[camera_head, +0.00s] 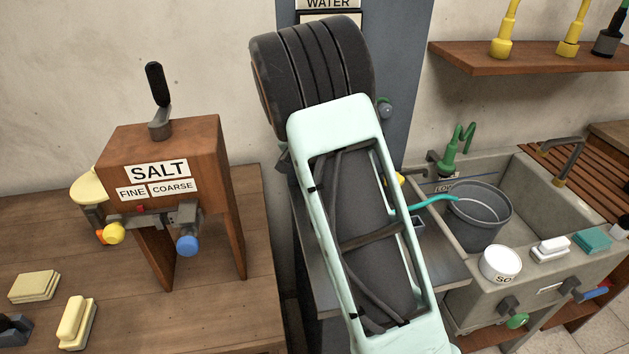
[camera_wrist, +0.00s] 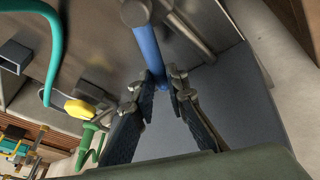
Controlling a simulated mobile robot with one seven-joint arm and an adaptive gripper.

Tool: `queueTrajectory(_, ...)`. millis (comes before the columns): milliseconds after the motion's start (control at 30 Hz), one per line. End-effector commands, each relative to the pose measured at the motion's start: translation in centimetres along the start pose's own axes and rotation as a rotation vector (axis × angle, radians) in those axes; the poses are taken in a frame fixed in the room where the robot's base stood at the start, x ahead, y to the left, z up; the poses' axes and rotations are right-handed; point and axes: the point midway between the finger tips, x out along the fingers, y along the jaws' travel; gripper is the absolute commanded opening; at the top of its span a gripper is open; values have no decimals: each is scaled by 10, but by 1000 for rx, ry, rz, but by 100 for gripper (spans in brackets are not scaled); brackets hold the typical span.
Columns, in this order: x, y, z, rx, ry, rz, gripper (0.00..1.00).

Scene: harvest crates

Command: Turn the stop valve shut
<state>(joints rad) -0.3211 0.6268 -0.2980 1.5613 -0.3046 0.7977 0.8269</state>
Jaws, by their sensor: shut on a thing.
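In the wrist view, a blue lever handle (camera_wrist: 149,45) runs from a grey metal fitting (camera_wrist: 135,12) down to my fingers. I take it for the stop valve's handle. My gripper (camera_wrist: 167,76) has its two dark fingers closed at the lever's lower end, one on each side. The exact contact is partly hidden by the fingers. In the head view, my arm covers the gripper and the lever. A sign reading WATER (camera_head: 328,4) tops the grey-blue panel (camera_head: 402,70) behind my arm.
A sink (camera_head: 555,235) with a grey bucket (camera_head: 478,215) and teal hose (camera_head: 435,199) stands right of my arm. A wooden SALT dispenser (camera_head: 215,150) stands on the left table (camera_head: 225,310). A yellow knob (camera_wrist: 80,109) sits near the lever.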

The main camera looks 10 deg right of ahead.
Motion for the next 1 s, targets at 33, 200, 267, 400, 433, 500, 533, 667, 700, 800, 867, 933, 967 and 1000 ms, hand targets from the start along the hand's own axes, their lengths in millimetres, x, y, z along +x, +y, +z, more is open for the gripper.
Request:
queueTrajectory(33, 2, 2, 1, 41, -9, 17, 0)
queueTrajectory(200, 3, 14, 2, 187, -41, 79, 0)
queueTrajectory(267, 3, 18, 3, 238, -52, 101, 0)
queueTrajectory(400, 4, 28, 6, 359, -79, 152, 0)
queueTrajectory(433, 3, 29, 6, 386, -84, 161, 0)
queueTrajectory(500, 4, 34, 8, 445, -97, 187, 0)
queueTrajectory(533, 3, 36, 9, 472, -103, 198, 0)
queueTrajectory(667, 3, 44, 14, 579, -126, 242, 0)
queueTrajectory(700, 3, 46, 15, 610, -133, 256, 0)
queueTrajectory(800, 2, 50, 19, 683, -149, 285, 0)
queueTrajectory(867, 2, 53, 21, 723, -157, 301, 0)
queueTrajectory(933, 1, 55, 23, 764, -166, 319, 0)
queueTrajectory(967, 1, 56, 24, 780, -170, 325, 0)
queueTrajectory(1000, 1, 57, 25, 801, -174, 333, 0)
